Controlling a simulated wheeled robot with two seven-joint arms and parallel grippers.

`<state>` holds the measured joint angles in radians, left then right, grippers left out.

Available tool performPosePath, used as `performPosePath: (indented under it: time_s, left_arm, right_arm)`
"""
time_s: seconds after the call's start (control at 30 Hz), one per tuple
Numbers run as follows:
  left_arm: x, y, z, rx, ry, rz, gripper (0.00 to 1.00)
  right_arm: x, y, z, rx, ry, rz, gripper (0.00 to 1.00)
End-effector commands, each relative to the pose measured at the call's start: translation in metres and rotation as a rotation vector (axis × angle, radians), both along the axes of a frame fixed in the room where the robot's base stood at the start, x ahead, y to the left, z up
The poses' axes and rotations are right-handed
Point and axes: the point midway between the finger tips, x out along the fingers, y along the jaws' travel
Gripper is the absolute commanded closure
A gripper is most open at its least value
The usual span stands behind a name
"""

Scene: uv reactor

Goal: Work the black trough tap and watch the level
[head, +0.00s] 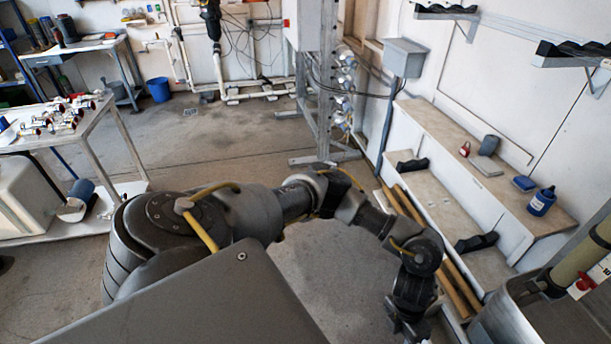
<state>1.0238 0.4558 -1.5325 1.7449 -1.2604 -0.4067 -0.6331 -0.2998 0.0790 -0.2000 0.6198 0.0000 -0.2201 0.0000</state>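A grey metal trough or tank (503,322) stands at the lower right, cut off by the frame edge. An olive tube (582,262) slants over it, with a dark fitting at its lower end and a red and white tag (582,284) beside it. I cannot make out a black tap for certain, and no liquid level is readable. My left arm reaches across from the left. Its gripper (407,326) hangs at the bottom edge, left of the trough and apart from it. Its fingers are dark and partly cut off, so their opening is unclear. My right gripper is out of view.
A ledge (440,125) along the right wall holds a blue bottle (541,201), a red padlock (464,149) and small items. Wooden poles (458,283) lie beside my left forearm. A bench (100,125) with metal fittings is at left. The middle floor is clear.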

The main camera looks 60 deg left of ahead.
Motion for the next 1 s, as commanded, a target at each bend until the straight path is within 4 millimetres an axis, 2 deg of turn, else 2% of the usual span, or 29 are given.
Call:
performPosePath:
  time_s: [0.03,0.27,0.4,0.63,0.83,1.0]
  left_arm:
    - [0.001,0.002,0.012,-0.002,-0.003,-0.001,0.67]
    - [0.004,0.011,0.060,-0.001,-0.005,0.000,0.67]
    - [-0.006,-0.020,0.054,-0.092,0.005,0.058,0.67]
    - [-0.015,-0.069,0.054,-0.248,0.015,0.180,0.67]
    - [-0.021,-0.111,0.061,-0.395,0.039,0.334,0.67]
    - [-0.020,-0.146,0.072,-0.550,0.083,0.552,0.67]
  right_arm:
    - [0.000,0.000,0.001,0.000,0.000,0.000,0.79]
    - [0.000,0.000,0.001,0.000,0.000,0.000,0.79]
    - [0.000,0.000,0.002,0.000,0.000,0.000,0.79]
    - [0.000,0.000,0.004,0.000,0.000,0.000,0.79]
    - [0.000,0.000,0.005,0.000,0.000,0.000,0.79]
    - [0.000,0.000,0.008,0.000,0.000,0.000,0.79]
